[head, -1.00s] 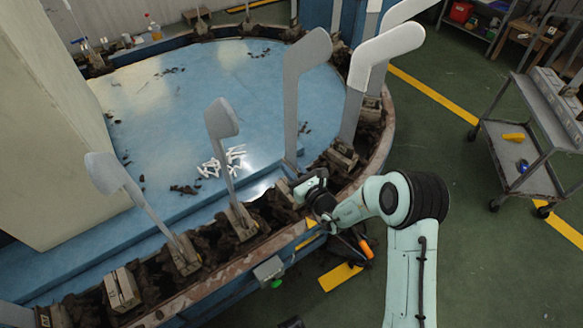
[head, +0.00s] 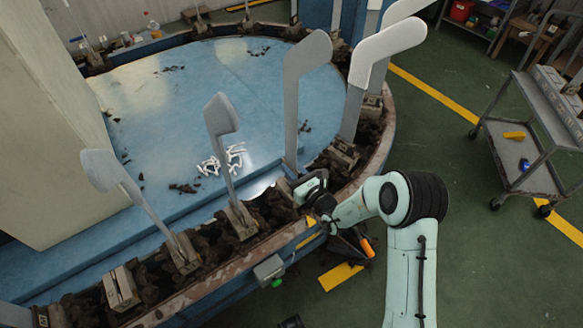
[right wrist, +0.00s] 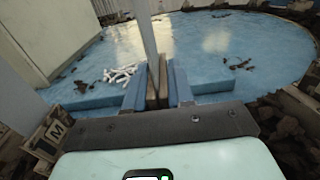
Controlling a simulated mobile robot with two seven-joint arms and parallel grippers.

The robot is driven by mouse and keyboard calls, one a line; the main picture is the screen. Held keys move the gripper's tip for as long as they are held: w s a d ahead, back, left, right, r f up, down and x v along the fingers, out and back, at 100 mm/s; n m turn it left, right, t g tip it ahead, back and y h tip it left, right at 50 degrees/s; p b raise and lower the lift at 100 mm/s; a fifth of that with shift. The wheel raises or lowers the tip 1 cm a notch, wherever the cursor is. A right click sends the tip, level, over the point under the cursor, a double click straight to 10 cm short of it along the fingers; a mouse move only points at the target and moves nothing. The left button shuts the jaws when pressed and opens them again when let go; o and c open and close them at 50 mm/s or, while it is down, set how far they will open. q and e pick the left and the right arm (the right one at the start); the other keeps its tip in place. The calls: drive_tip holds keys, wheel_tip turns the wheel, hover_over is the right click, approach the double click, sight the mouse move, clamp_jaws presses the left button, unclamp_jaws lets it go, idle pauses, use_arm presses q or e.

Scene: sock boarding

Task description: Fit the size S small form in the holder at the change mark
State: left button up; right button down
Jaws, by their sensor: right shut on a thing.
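My right gripper (head: 312,186) is low at the near rim of the round blue table. In the right wrist view its two blue fingers (right wrist: 156,90) are closed about the wooden pieces of a holder (right wrist: 153,86). A tall grey form (head: 298,100) stands upright right behind these pieces; its grey stem (right wrist: 145,30) rises there in the right wrist view. Its foot is partly hidden. I can read no S on any form. A yellow mark (head: 308,222) is on the rim beside the gripper. My left gripper is not in view.
Other forms lean or stand in holders on the rim: two at left (head: 220,115) (head: 100,170), more at right (head: 385,45). An empty-looking holder (head: 121,288) is front left. A holder marked M (right wrist: 56,131) is nearby. A grey cart (head: 525,150) stands right.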

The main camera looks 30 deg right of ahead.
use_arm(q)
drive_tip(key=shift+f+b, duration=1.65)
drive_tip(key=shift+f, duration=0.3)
use_arm(e)
drive_tip(key=shift+f, duration=2.65)
drive_tip(key=c, duration=0.9)
unclamp_jaws()
drive_tip(key=shift+s+d, duration=0.1)
drive_tip(key=shift+s, duration=0.35)
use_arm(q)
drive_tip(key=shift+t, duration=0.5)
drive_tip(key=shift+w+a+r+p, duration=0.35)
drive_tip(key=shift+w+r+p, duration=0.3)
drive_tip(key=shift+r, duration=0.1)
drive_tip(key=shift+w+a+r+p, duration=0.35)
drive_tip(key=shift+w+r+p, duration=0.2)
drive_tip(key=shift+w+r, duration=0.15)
use_arm(e)
drive_tip(key=s, duration=1.2)
drive_tip(key=shift+s+d, duration=0.25)
drive_tip(key=shift+d, duration=0.2)
